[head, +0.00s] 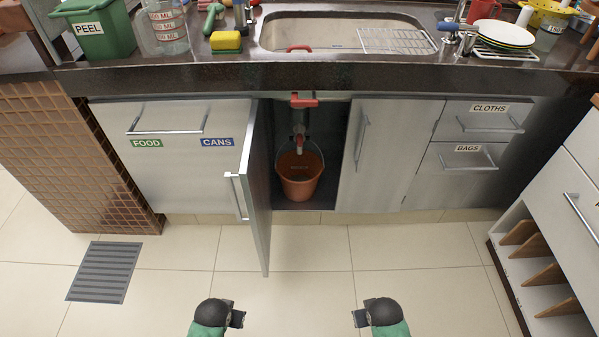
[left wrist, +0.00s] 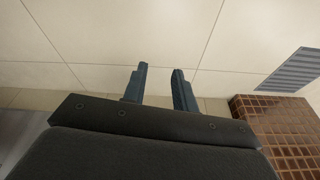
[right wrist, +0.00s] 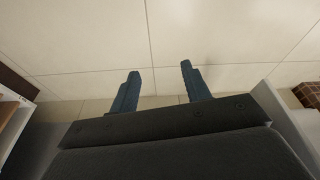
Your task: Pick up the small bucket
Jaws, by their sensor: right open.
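The small bucket (head: 299,181) is orange with a thin wire handle. It stands upright on the floor of the open cupboard under the sink, below a drain pipe (head: 299,125). My left gripper (head: 237,318) is low in the head view, over the floor, well in front of the cupboard. In the left wrist view its fingers (left wrist: 158,85) are apart with nothing between them. My right gripper (head: 360,318) is level with it, also away from the bucket. In the right wrist view its fingers (right wrist: 160,85) are apart and empty. Neither wrist view shows the bucket.
The open cupboard door (head: 257,195) sticks out left of the bucket. A closed door (head: 375,160) is on the right. The counter edge (head: 330,73) runs above. A floor grate (head: 104,272) lies at left; a drawer unit (head: 535,250) stands at right. The floor between is clear.

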